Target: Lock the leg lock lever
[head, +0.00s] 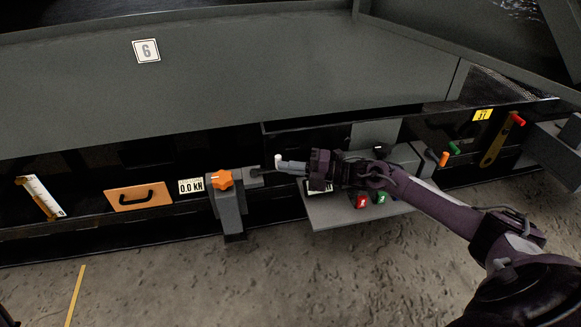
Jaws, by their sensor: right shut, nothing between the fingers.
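A grey leg-like post (231,208) stands at the front of the enclosure, with an orange star-shaped knob (222,180) on its top. A short grey bar (257,174) sticks out from its right side toward my right gripper; I cannot tell for sure whether this is the leg lock lever. My right gripper (280,164) is shut and empty, pointing left, just right of the bar's end. A small white tip shows at its fingertips. Whether the fingers touch the bar cannot be told. My left gripper is not in view.
A yellow lever (495,146) is right. The floor in front is clear.

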